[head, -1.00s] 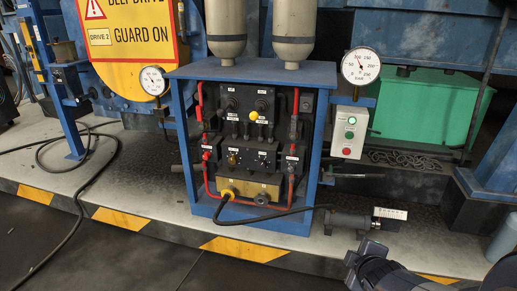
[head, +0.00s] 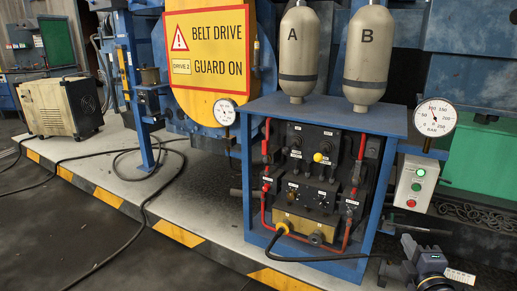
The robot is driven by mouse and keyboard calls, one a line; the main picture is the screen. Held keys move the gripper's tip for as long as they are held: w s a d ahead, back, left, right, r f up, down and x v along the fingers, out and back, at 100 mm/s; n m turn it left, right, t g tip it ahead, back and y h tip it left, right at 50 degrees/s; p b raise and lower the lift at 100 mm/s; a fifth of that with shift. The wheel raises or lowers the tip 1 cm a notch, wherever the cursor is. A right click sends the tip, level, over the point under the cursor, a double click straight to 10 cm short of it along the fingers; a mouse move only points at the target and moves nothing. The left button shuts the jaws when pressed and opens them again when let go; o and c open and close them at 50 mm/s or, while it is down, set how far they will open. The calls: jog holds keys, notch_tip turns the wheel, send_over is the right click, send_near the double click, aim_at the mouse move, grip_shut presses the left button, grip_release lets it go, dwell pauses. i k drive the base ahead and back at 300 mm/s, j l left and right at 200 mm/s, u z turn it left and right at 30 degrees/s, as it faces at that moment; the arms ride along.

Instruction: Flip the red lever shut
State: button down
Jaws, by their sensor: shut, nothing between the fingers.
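A dark valve panel (head: 318,181) sits in a blue frame (head: 325,108). Small red fittings show on its left side (head: 266,186) and its right side (head: 350,203). They are too small for me to tell which one is the red lever or how it is turned. Red pipes (head: 362,146) run up both sides of the panel.
Two grey tanks (head: 298,55) marked A and B stand on the frame. A gauge (head: 435,117) and a button box (head: 414,183) are at its right. A black cable (head: 335,258) runs from the panel's yellow base block. A beige unit (head: 60,107) stands at left; dark floor in front is open.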

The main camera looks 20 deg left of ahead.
aim_at(264, 143)
jog(key=i+j, duration=0.15)
jog(key=j, duration=0.25)
jog(key=i+j, duration=0.1)
jog(key=j, duration=0.25)
jog(key=i+j, duration=0.15)
jog(key=j, duration=0.25)
jog(key=i+j+z, duration=0.1)
jog(key=j, duration=0.25)
jog(key=i+j, duration=0.15)
jog(key=j, duration=0.25)
jog(key=i+j, duration=0.1)
jog(key=j, duration=0.25)
jog(key=i+j, duration=0.15)
jog(key=j, duration=0.25)
jog(key=i+j, duration=0.1)
jog(key=j, duration=0.3)
jog(key=z, duration=0.05)
